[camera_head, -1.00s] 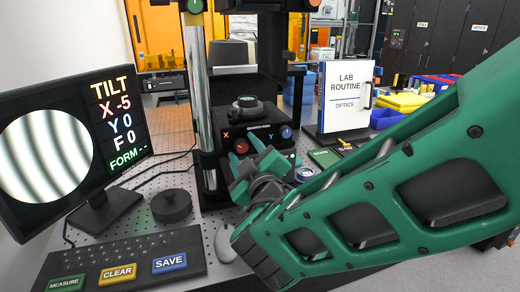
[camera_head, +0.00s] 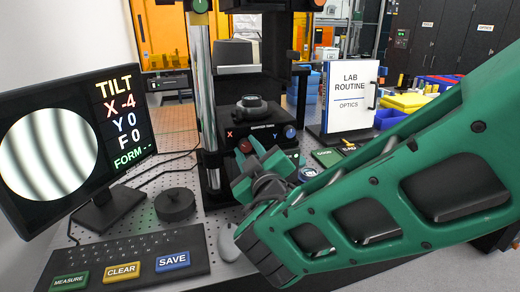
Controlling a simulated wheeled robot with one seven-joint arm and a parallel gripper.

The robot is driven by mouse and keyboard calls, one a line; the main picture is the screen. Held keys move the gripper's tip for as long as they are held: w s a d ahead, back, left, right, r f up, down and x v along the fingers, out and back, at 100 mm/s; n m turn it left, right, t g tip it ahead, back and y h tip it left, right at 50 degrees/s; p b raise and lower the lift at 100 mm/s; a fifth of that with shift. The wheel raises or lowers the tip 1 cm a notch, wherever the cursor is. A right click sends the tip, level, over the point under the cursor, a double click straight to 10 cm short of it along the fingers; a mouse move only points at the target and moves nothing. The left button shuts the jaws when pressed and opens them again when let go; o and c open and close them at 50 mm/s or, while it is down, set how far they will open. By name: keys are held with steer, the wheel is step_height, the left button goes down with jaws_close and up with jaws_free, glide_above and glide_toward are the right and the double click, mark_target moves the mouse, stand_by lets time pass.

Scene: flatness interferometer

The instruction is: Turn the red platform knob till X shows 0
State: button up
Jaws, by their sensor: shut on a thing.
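The monitor (camera_head: 60,155) at left reads X -4, Y 0, F 0 and FORM with dashes, beside a round patch of dark and light fringes. The red platform knob (camera_head: 245,146), marked X, is on the front of the black platform housing (camera_head: 268,125). My green gripper (camera_head: 258,158) is at the red knob and shut on it. The fingers and wrist partly hide the knob. The blue knob (camera_head: 290,132), marked Y, sits to its right, apart from my gripper.
A keyboard panel (camera_head: 130,247) has MEASURE, CLEAR and SAVE keys. A black round puck (camera_head: 174,204) and a grey mouse (camera_head: 228,243) lie on the perforated table. A Lab Routine binder (camera_head: 350,95) stands at right. A metal post (camera_head: 203,95) rises left of the housing.

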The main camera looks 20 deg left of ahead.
steer(key=m, duration=1)
steer(key=shift+d+m, duration=0.1)
steer(key=shift+m, duration=0.2)
stand_by(0.4)
steer(key=o, duration=1.1)
steer(key=shift+c, duration=0.2)
steer(key=v, duration=1)
steer(key=shift+s+d, duration=0.2)
steer(key=shift+d, duration=0.1)
stand_by(0.5)
